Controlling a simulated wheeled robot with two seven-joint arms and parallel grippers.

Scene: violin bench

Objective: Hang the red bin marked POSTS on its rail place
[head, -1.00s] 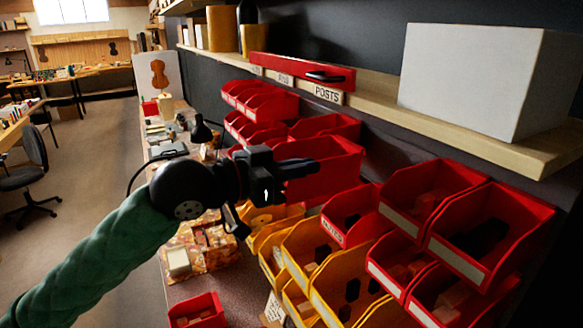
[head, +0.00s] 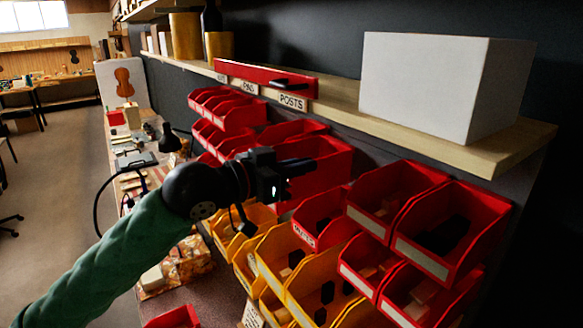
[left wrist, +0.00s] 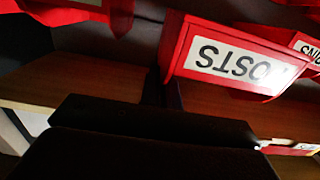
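The red POSTS bin (head: 328,165) is in front of the bin wall in the head view, below the wooden shelf. In the left wrist view its front with the upside-down POSTS label (left wrist: 240,65) shows large, close to the dark fingers. My left gripper (head: 300,167) is at this bin and appears shut on it; the exact finger contact is partly hidden. A white POSTS tag (head: 292,102) sits at the shelf's front edge, up and slightly left of the held bin. My right gripper is in neither view.
Red bins (head: 455,225) and yellow bins (head: 300,280) crowd the wall below and right. A large white box (head: 430,85) stands on the shelf (head: 350,108). A red strip-shaped piece (head: 250,75) is above the tags. A desk lamp (head: 170,138) stands on the bench behind.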

